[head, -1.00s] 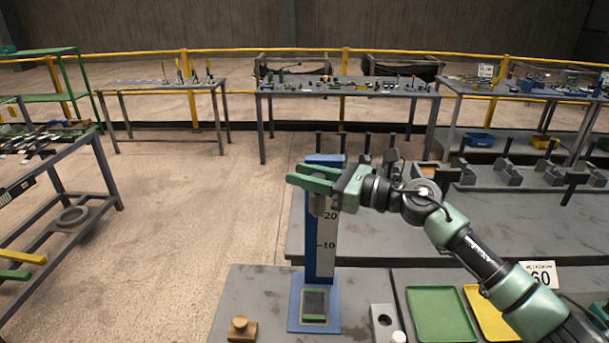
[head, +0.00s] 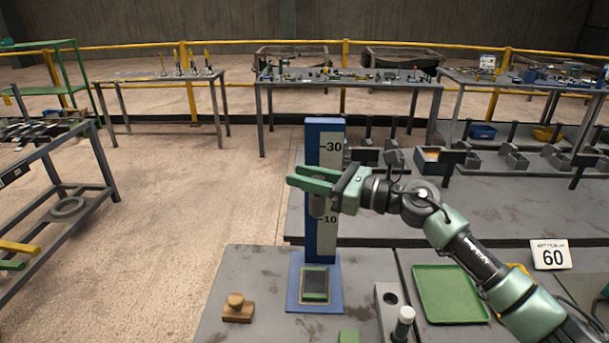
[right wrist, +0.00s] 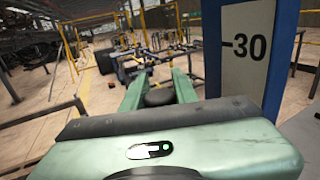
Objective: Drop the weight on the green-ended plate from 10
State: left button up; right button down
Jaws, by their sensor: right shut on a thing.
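A blue drop stand with a white height scale (head: 326,240) stands upright on the bench, with 10 and 30 readable in the head view. Its scale also shows close on the right of the right wrist view (right wrist: 242,50). On its foot lies a dark plate with a green end (head: 314,286). My right gripper (head: 312,180) is shut on a grey weight (head: 318,206), in front of the scale and above the plate. The weight's lower end appears near the 10 mark. Its dark top shows between the fingers in the right wrist view (right wrist: 160,95). My left gripper is out of view.
Floor is open left of the bench.

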notch_tip(320, 180, down, 11)
jog(key=b, duration=0.8)
jog(key=shift+r, duration=0.15)
jog(key=c, duration=1.1)
grip_release()
jog(key=b+v, duration=0.2)
jog(key=v, duration=0.5)
jog(key=shift+s+d, duration=0.15)
jog(key=shift+d, duration=0.2)
